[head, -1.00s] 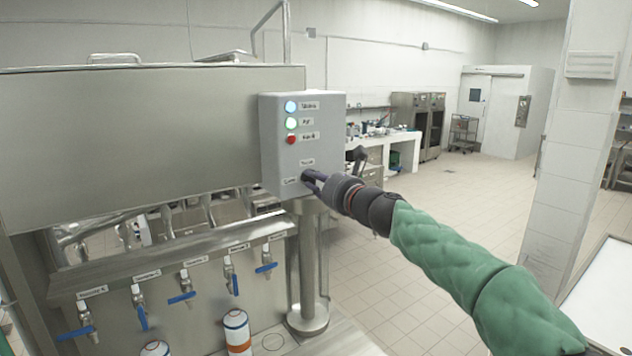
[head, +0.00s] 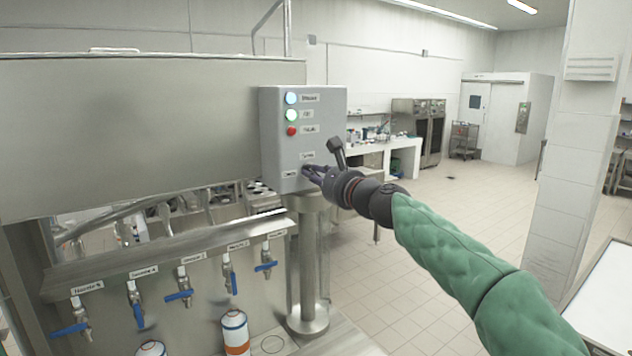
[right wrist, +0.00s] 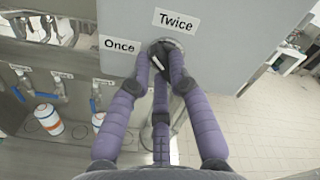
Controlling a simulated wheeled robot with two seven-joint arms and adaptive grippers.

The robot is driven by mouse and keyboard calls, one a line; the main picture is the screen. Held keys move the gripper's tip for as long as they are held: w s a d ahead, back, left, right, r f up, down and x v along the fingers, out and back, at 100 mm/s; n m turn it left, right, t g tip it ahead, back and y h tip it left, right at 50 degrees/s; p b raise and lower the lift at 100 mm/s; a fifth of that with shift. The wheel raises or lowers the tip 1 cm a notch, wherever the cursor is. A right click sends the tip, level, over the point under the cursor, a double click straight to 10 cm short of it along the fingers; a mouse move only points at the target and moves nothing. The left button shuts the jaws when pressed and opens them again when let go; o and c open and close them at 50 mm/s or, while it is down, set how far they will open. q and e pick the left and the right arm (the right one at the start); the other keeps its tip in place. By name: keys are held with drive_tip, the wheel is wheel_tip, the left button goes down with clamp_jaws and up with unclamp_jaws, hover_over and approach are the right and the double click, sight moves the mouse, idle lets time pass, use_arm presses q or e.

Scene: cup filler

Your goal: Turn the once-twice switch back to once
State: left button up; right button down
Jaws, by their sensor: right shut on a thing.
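The once-twice switch (right wrist: 158,52) is a small dark round knob low on the front of the grey control box (head: 268,130). In the right wrist view the "Once" label (right wrist: 120,45) is to its left and the "Twice" label (right wrist: 176,20) above and right. My right gripper (head: 309,172) reaches the knob from the right, and its purple fingers are shut on it. The fingers cover most of the knob, and I cannot tell for sure which label it points at. My left gripper is out of view.
The control box also carries a blue-white light (head: 291,98), a green-ringed light (head: 291,115) and a red button (head: 292,131). The floor to the right is open, up to a white pillar (head: 576,140).

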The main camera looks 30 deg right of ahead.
drive_tip(key=shift+f+n+b, duration=0.2)
drive_tip(key=shift+n+b, duration=0.85)
drive_tip(key=shift+n, duration=1.05)
drive_tip(key=shift+f+n+b, duration=0.15)
drive_tip(key=shift+n+b, duration=0.9)
drive_tip(key=shift+n, duration=1.35)
drive_tip(key=shift+d, duration=0.1)
drive_tip(key=c, duration=1.1)
unclamp_jaws()
drive_tip(key=shift+c, duration=0.2)
drive_tip(key=shift+r, duration=0.1)
drive_tip(key=s, duration=1.2)
drive_tip(key=shift+d, duration=0.45)
drive_tip(key=shift+w, duration=0.1)
